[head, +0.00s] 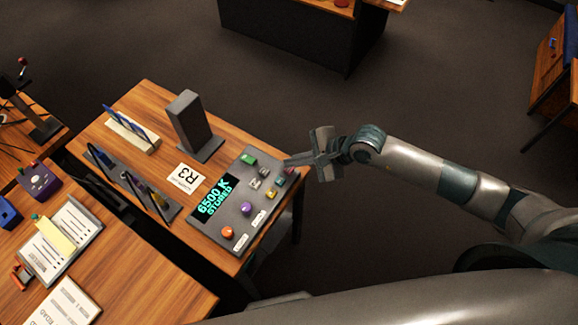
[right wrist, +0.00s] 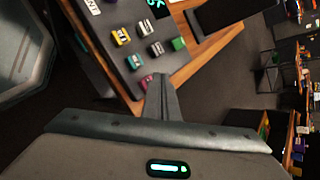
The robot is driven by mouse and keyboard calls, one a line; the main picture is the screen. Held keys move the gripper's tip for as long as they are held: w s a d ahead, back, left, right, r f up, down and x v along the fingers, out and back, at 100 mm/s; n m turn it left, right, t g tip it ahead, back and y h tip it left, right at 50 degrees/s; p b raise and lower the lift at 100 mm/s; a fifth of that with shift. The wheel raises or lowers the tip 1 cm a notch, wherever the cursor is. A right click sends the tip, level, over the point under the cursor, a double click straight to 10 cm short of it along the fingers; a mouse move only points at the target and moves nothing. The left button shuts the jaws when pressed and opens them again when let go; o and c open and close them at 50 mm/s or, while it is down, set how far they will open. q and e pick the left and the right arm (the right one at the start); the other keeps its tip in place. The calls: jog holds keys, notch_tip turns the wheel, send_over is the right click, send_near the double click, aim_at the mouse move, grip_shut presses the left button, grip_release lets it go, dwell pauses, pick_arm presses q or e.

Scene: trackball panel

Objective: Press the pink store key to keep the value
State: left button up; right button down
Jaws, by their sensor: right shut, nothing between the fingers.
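The dark trackball panel (head: 243,212) lies on a wooden table. Its display (head: 214,198) reads "6500 K STORED" in green. The pink key (right wrist: 147,81) shows in the right wrist view at the panel's edge, partly hidden behind my right gripper's fingers. My right gripper (head: 288,163) is shut and empty, its fingertips at the panel's right edge in the head view. In the right wrist view, the fingertips (right wrist: 161,78) are right beside the pink key; I cannot tell whether they touch it. My left gripper is not in view.
Other panel keys include a green key (head: 248,158) and a yellow key (head: 271,194). An orange ball (head: 227,232) and a purple ball (head: 246,208) are on the panel. Floor right of the table is clear.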

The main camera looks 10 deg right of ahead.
jog(key=shift+r, duration=0.15)
notch_tip(320, 180, up, 5)
jog(key=p, duration=0.3)
dwell(0.6)
dwell(0.7)
